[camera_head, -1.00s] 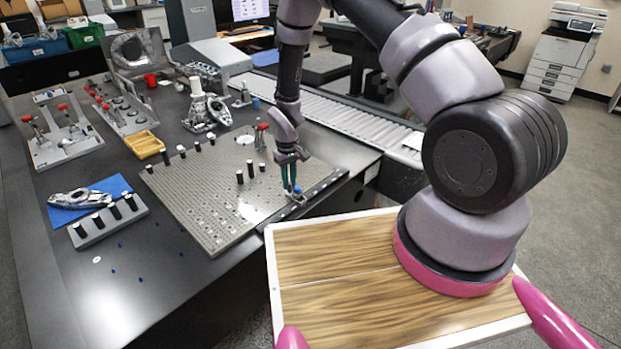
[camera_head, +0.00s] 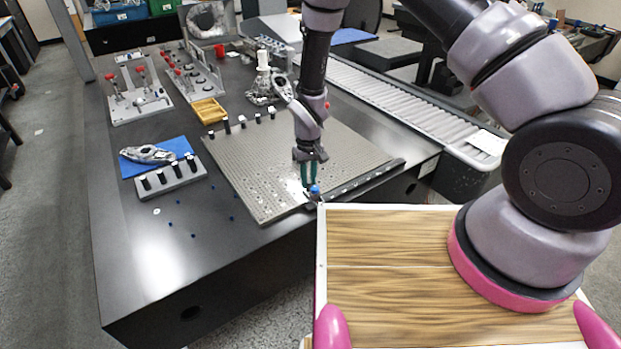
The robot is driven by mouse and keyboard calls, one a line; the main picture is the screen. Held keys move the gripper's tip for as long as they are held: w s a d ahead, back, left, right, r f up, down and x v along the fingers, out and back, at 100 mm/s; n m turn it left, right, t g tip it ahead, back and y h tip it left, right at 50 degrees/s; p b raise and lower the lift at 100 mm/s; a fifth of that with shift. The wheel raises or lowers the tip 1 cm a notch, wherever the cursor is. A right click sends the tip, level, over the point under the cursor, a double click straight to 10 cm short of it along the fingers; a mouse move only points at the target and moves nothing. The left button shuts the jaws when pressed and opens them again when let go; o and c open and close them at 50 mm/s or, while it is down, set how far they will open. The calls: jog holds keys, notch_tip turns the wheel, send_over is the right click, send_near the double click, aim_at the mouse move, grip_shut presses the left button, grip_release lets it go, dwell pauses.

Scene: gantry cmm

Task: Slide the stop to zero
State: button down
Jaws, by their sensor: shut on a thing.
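My gripper (camera_head: 310,184) has teal fingers pointing down at the near edge of the perforated metal plate (camera_head: 240,180). It is shut on the small stop (camera_head: 314,196), which has a blue knob on top. The stop sits on the dark rail (camera_head: 368,180) that runs along the plate's near right edge. It is at or close to the rail's left, near end. The fingers hide part of the stop, and the scale marks on the rail are too small to read.
Several black pins stand along the plate's far left edge. A grey block with black pins (camera_head: 172,179), a blue mat (camera_head: 128,166) and a yellow tray (camera_head: 208,111) lie to the left. Red-handled clamp fixtures (camera_head: 140,103) stand behind. A roller conveyor (camera_head: 400,105) runs along the right.

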jog(key=shift+s+a, duration=0.2)
jog(key=shift+a, duration=0.05)
jog(key=c, duration=0.8)
grip_release()
jog(key=shift+o, duration=0.2)
jog(key=shift+w+r, duration=0.1)
jog(key=shift+r, duration=0.25)
notch_tip(320, 180, up, 10)
jog(key=shift+r, duration=0.1)
